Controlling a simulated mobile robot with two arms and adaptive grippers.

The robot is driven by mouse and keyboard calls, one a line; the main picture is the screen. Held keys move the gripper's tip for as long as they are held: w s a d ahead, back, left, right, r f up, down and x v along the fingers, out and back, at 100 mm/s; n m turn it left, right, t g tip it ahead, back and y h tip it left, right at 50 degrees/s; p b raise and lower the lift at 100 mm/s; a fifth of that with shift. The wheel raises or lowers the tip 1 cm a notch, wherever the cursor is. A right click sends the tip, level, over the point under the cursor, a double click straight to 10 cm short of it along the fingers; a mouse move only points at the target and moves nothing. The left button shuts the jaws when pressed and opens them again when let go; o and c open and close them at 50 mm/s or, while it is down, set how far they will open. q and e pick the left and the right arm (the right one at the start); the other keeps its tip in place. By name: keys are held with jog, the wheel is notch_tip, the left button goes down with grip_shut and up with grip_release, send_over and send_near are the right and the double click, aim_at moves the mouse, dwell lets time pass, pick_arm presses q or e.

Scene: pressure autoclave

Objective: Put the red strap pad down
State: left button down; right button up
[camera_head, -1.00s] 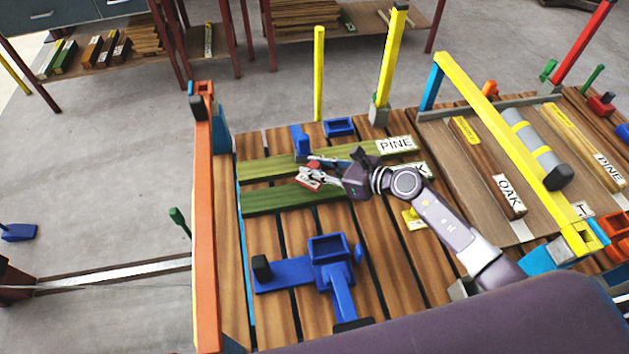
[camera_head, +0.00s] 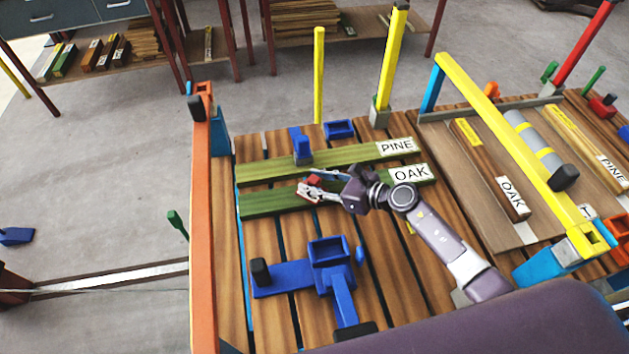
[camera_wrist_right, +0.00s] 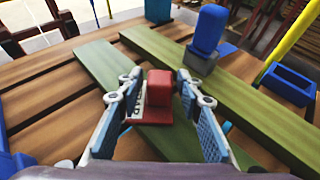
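The red strap pad (camera_wrist_right: 159,88) has a raised red block and a white label with partly hidden lettering. It also shows, partly covered, in the head view (camera_head: 309,193). It is on or just above the green OAK plank (camera_head: 270,201); contact underneath is hard to tell. My right gripper (camera_head: 318,185) is around the pad's block. In the wrist view its two blue-padded fingers (camera_wrist_right: 159,76) stand open on either side, with a visible gap to the block. My left gripper is not in view.
The green PINE plank (camera_head: 345,155) lies parallel behind, with a blue upright block (camera_head: 302,146) on it. A blue clamp-like fixture (camera_head: 328,255) sits in front. An orange rail (camera_head: 203,230) bounds the left side and a yellow bar (camera_head: 520,145) crosses the right side.

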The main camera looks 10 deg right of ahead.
jog(key=shift+r, duration=0.15)
jog(key=v, duration=1.2)
dwell(0.3)
